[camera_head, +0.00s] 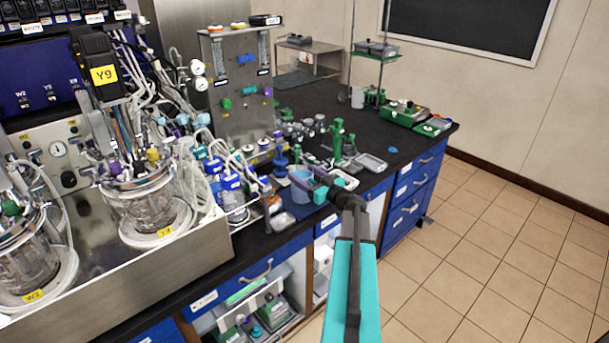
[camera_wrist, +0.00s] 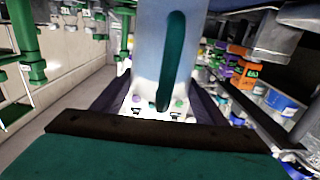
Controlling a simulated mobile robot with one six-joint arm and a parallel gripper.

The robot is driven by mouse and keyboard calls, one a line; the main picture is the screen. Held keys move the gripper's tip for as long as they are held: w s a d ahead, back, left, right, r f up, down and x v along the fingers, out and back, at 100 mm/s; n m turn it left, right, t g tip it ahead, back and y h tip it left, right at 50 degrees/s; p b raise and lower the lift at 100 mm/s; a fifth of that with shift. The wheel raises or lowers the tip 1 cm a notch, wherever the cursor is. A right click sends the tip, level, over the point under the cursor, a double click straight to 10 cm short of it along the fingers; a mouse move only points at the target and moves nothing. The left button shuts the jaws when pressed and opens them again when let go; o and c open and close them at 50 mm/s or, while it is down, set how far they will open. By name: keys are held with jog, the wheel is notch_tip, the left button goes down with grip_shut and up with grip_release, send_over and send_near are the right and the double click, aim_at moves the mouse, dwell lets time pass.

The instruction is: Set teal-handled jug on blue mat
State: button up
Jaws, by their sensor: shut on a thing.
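The teal-handled jug (camera_head: 299,186) is a pale blue, see-through vessel near the front edge of the black bench. In the wrist view its pale body (camera_wrist: 150,40) and upright teal handle (camera_wrist: 174,62) fill the upper middle. My gripper (camera_head: 319,189) reaches it from the right and is shut on it at the handle side. The exact contact is hidden. The jug looks upright.
A metal rack with blue-capped bottles (camera_head: 232,182) stands close left of the jug. A green stand (camera_head: 338,142) and a grey scale (camera_head: 371,162) are behind and to the right. Glass bioreactors (camera_head: 143,205) stand at the left. The tiled floor (camera_head: 480,240) at the right is clear.

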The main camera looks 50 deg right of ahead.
jog(key=o, duration=2.1)
jog(key=s+b, duration=0.1)
jog(key=s, duration=0.3)
jog(key=s+b, duration=0.1)
jog(key=s, duration=0.3)
jog(key=s+a+b, duration=0.1)
jog(key=s, duration=0.3)
jog(key=shift+r, duration=0.1)
